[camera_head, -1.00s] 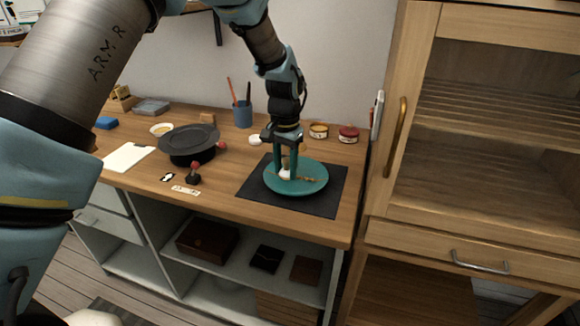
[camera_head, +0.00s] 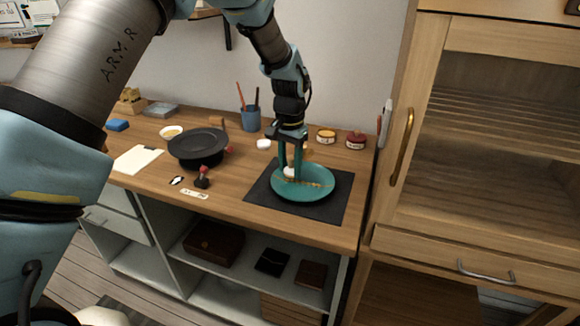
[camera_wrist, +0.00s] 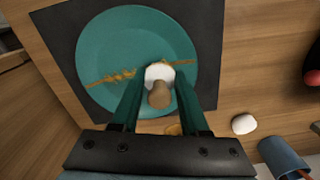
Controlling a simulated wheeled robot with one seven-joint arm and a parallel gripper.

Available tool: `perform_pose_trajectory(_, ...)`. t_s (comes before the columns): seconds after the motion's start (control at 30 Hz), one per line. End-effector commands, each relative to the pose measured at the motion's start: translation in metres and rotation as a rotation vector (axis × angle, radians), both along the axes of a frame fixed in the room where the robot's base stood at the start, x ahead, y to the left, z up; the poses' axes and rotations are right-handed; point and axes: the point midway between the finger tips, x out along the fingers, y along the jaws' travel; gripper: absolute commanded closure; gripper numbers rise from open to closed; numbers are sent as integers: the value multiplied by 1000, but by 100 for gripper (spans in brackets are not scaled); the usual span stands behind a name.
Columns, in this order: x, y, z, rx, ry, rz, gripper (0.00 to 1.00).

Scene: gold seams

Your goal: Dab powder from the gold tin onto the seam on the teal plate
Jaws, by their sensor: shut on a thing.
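The teal plate (camera_head: 302,191) lies on a dark mat, with a gold seam (camera_wrist: 110,79) running across it. My gripper (camera_head: 292,168) is over the plate, shut on a dabber with a white puff (camera_wrist: 160,73) and a tan knob handle (camera_wrist: 160,95). The white puff is at the seam near the plate's middle; whether it touches is hard to tell. In the wrist view, gold shows on both sides of the puff, and the part under it is hidden. The gold tin (camera_head: 326,135) stands behind the plate, to the right of my gripper.
The dark mat (camera_head: 336,208) lies under the plate. A red tin (camera_head: 356,141) stands beside the gold tin. A white round piece (camera_head: 264,144) and a blue cup (camera_head: 250,118) with sticks are behind left. A black round stand (camera_head: 198,145) is at left, a wooden cabinet (camera_head: 440,215) at right.

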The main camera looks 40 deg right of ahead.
Motion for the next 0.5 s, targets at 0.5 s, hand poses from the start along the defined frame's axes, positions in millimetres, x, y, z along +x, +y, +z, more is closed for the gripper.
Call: perform_pose_trajectory(0.5, 0, -1, 27, -2, -1, 0, 100)
